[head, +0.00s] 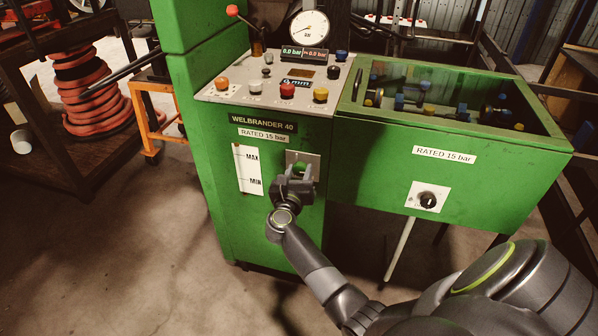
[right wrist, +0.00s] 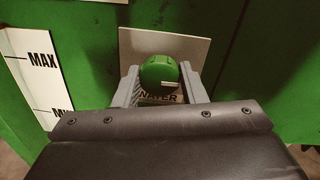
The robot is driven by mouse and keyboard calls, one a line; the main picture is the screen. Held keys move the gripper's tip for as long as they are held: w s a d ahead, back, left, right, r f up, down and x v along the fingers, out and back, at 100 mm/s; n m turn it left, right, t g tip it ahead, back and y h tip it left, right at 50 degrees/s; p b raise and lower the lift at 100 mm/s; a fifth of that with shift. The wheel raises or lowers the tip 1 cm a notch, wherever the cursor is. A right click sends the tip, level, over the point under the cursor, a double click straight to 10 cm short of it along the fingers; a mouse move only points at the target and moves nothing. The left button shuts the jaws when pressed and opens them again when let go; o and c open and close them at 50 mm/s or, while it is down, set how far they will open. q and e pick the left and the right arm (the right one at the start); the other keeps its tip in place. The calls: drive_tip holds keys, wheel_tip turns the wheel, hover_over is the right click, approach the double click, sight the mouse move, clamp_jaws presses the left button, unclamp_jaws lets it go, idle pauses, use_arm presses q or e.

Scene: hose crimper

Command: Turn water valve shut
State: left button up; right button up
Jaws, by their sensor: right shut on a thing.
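The water valve is a round green knob (right wrist: 159,75) with a white mark on it, set on a pale plate (right wrist: 190,45) on the front of the green machine. A label partly reading "WATER" shows just below the knob in the right wrist view. My right gripper (head: 299,172) reaches the plate in the head view, and its fingers cover much of the knob. In the right wrist view the right gripper (right wrist: 158,85) has one finger on each side of the knob and is shut on it. The white mark points right, roughly level. My left gripper is not in view.
A MAX/MIN level strip (head: 248,170) is left of the valve. A black dial (head: 427,200) sits on the right tank front (head: 500,190). Above is a control panel (head: 225,92) with several coloured buttons and a gauge (head: 309,27). The floor in front is clear.

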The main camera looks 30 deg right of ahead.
drive_tip(key=shift+r+n+p, duration=0.2)
drive_tip(key=shift+n+p, duration=0.3)
drive_tip(key=shift+p, duration=0.05)
drive_tip(key=shift+n+p, duration=0.4)
drive_tip(key=shift+r+n+p, duration=0.1)
drive_tip(key=shift+n+p, duration=0.3)
drive_tip(key=n+p, duration=0.3)
drive_tip(key=shift+w+n+g, duration=0.1)
drive_tip(key=shift+n+g, duration=0.2)
drive_tip(key=shift+n+p, duration=0.35)
drive_tip(key=shift+n, duration=0.05)
drive_tip(key=n+p, duration=0.3)
drive_tip(key=n, duration=0.2)
drive_tip(key=shift+a, duration=0.1)
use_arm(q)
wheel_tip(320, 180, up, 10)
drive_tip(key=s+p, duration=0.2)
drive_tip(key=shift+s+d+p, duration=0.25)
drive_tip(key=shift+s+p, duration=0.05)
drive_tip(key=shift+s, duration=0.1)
use_arm(e)
drive_tip(key=n, duration=0.4)
drive_tip(key=shift+w+f+n+g, duration=0.1)
drive_tip(key=shift+f+n+g, duration=0.2)
drive_tip(key=shift+n, duration=0.1)
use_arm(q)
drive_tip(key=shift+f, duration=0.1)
use_arm(e)
drive_tip(key=o, duration=1)
